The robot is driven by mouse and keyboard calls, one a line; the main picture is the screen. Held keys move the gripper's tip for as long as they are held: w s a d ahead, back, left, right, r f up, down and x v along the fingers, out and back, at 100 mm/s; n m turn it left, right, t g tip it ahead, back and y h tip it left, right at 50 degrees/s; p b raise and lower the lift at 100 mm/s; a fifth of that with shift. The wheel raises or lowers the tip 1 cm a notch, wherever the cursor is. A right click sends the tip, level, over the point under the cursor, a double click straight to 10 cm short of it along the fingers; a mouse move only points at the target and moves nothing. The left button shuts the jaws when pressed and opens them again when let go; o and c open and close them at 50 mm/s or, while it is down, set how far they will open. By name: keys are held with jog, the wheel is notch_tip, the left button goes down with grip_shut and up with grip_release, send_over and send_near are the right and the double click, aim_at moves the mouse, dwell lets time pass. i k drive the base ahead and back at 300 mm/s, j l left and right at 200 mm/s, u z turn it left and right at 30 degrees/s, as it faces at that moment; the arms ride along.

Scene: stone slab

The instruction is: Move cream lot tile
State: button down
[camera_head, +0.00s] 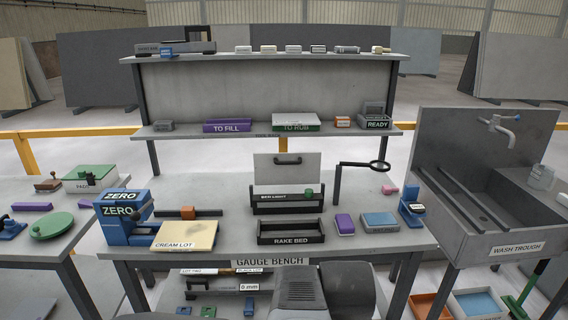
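The cream tile (188,233) lies flat near the left front of the gauge bench (222,252), with a "CREAM LOT" label along its front edge. It is just right of a blue block marked "ZERO" (122,218); I cannot tell whether they touch. A dark bar with an orange slider (188,212) runs behind the tile. My gripper is not in view.
A black tray marked "RAKE BED" (291,239) stands mid-bench, with the "BED LIGHT" rack (288,205) behind it. A purple block (345,224), a blue-topped block (380,221) and a magnifier (378,166) are to the right. Bare bench lies between tile and tray.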

aim_at(183, 235)
jog(key=i+j+u, duration=0.2)
jog(key=j+u, duration=0.25)
jog(key=i+j+u, duration=0.15)
jog(key=i+u, duration=0.15)
jog(key=u, duration=0.15)
jog(key=i+j+u, duration=0.2)
jog(key=u, duration=0.25)
jog(key=i+l, duration=0.05)
jog(key=i, duration=0.05)
